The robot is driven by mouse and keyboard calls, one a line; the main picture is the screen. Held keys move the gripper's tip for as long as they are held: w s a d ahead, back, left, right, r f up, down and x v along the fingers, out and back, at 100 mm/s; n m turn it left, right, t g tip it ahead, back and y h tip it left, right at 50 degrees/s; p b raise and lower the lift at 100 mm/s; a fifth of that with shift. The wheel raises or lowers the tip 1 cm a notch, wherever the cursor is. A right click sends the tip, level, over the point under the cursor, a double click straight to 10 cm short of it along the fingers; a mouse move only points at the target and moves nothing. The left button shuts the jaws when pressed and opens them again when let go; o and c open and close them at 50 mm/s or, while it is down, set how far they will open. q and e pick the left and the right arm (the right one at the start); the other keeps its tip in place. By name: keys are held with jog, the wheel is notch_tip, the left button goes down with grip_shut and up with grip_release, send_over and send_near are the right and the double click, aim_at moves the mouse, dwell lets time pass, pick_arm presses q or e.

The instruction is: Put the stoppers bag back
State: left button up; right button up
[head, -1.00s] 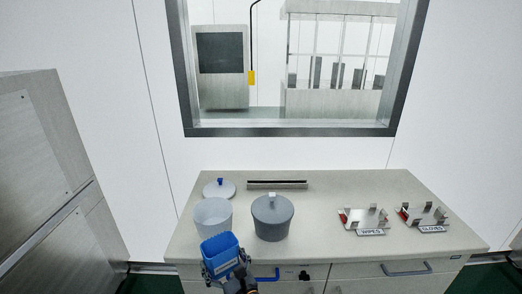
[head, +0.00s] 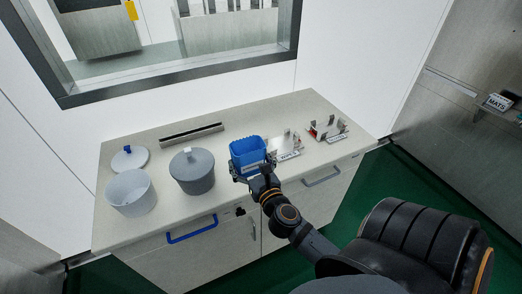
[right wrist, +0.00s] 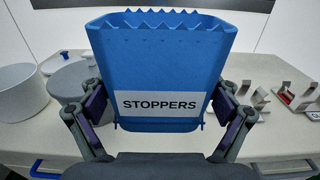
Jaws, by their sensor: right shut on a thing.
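The blue stoppers bag (head: 247,152) is an open-topped pouch with a zigzag rim. In the right wrist view the bag (right wrist: 160,60) stands upright and its white label reads STOPPERS. My right gripper (head: 254,174) is shut on the bag's lower part, with one finger on each side, as the right wrist view also shows. In the head view the bag appears over the counter, right of the grey lidded pot; whether it touches the counter cannot be told. My left gripper is out of view.
The counter (head: 240,212) carries an open white pot (head: 131,195), a grey lidded pot (head: 192,172), a loose lid (head: 129,159), a slotted metal bar (head: 191,134) and two metal holders (head: 287,146) (head: 326,130). A shelf with a MATS label (head: 499,102) is at far right.

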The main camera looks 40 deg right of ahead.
aim_at(247, 150)
jog(key=shift+w+d+f, duration=0.1)
jog(key=shift+w+d, duration=0.05)
jog(key=shift+w, duration=0.1)
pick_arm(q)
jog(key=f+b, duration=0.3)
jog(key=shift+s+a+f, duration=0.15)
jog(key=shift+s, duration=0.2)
pick_arm(e)
jog(key=w+d+f, duration=0.2)
jog(key=w+f, duration=0.1)
jog(key=w+d+f, duration=0.2)
jog(key=w+f, duration=0.1)
jog(key=w, duration=0.1)
jog(key=w+d+f, duration=0.2)
jog(key=w+f, duration=0.1)
jog(key=shift+w+d, duration=0.1)
jog(key=shift+w, duration=0.3)
jog(key=f+b, duration=0.1)
jog(key=f, duration=0.1)
jog(key=f+b, duration=0.2)
jog(key=shift+w+d, duration=0.2)
jog(key=shift+w, duration=0.2)
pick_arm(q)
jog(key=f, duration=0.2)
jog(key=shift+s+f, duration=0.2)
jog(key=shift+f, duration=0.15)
pick_arm(e)
jog(key=shift+r, duration=0.1)
jog(key=shift+s, duration=0.1)
